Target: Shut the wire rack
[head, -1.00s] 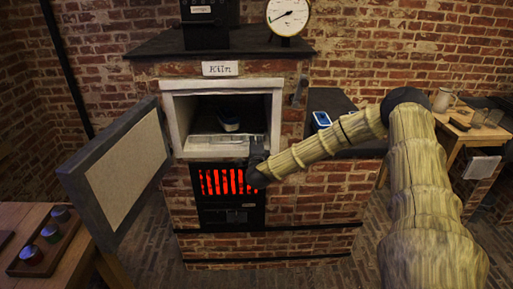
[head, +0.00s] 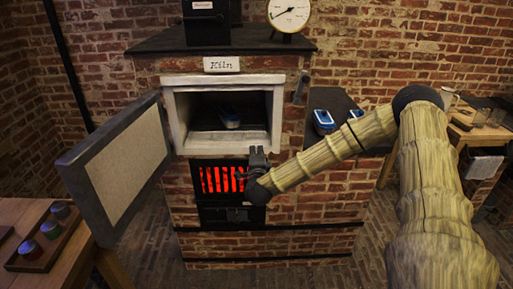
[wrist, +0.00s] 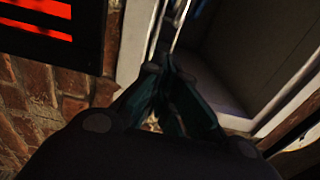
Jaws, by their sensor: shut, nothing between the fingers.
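The kiln (head: 224,112) stands open, its thick door (head: 122,165) swung out to the left. A small blue and white jar (head: 230,121) sits inside the dark chamber. The wire rack is hard to make out in the head view; nothing sticks out past the pale front sill there. In the wrist view thin bright wires (wrist: 181,22), apparently the rack, show at the chamber mouth beyond my fingertips. My gripper (head: 258,151) is shut and empty, pointing up at the lower right of the mouth; it also shows in the wrist view (wrist: 162,72). I cannot tell whether it touches the rack.
The glowing red grate (head: 222,179) is just below the chamber, beside my gripper. A dark side shelf (head: 347,110) on the right holds a blue and white item (head: 323,122). A wooden table with a tray of jars (head: 44,240) stands at the lower left.

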